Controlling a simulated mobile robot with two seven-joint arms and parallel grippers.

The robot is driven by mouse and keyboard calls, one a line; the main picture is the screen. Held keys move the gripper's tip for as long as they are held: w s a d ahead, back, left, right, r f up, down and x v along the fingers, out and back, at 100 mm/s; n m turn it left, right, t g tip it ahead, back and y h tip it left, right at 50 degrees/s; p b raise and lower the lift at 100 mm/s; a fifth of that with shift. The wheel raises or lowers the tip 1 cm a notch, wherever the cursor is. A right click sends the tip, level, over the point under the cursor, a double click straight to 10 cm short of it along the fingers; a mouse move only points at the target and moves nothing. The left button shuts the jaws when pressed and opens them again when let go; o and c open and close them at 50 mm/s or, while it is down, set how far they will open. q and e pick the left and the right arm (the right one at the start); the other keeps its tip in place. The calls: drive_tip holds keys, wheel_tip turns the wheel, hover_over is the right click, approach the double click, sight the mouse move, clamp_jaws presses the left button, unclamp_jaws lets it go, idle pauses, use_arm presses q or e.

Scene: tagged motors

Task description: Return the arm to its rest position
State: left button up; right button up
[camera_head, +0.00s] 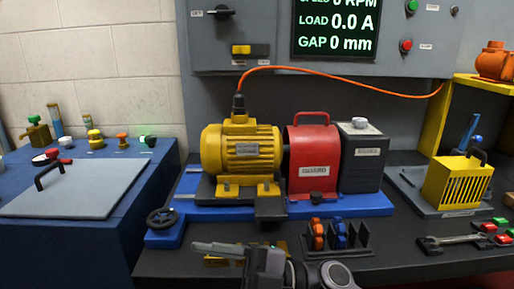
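One of my arms shows at the bottom middle, and it seems to be my right one, with a joint at the lower right of the gripper. No held object is visible. My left arm is not in view. A yellow motor (240,150) stands on a blue base (185,205), beside a red guard (312,160) and a dark box (362,158).
A rack (350,238) with orange and blue pieces stands right of the gripper. A wrench (458,239) and a yellow slotted box (458,183) are at the right. A handwheel (162,218) sticks out at left. A blue cabinet (70,235) with a grey lid stands far left.

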drive_tip(key=w+d+f+m+t+h+p, duration=0.1)
drive_tip(key=w+d+f+m+t+h, duration=0.2)
drive_tip(key=d+f+m+t+h, duration=0.55)
drive_tip(key=w+d+f+m+t+h+p, duration=0.2)
drive_tip(key=d+m+t, duration=0.4)
drive_tip(key=m+t, duration=0.6)
drive_tip(key=s+d+f+m+g+h+p, duration=0.1)
drive_tip(key=s+d+f+m+g+h, duration=0.2)
drive_tip(key=s+d+f, duration=0.3)
drive_tip(key=s+d+f+m+g+h+p, duration=0.1)
drive_tip(key=s+d+f+m+g+h, duration=0.2)
drive_tip(key=s+d+f+g+h, duration=0.2)
drive_tip(key=s+d+f, duration=0.1)
drive_tip(key=s+f, duration=0.2)
drive_tip(key=f, duration=0.4)
drive_tip(key=shift+s+d+m, duration=0.35)
drive_tip(key=shift+r, duration=0.1)
